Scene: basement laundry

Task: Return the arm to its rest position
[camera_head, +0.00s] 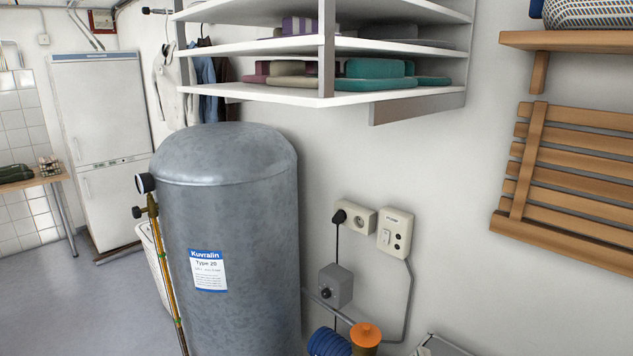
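Neither of my grippers shows in the head view, and I see no part of either arm that I can be sure of. Whether they are open or shut, and where they are, is hidden from me. A grey metal tank (240,240) with a blue and white label stands upright in the middle, close to the wall.
A white shelf unit (300,95) with folded cloths hangs above the tank. Sockets (356,220) and a switch box (395,232) are on the wall. A slatted wooden rack (570,180) is at right. A white fridge (103,140) stands at the back left. Grey floor (60,300) is open at left.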

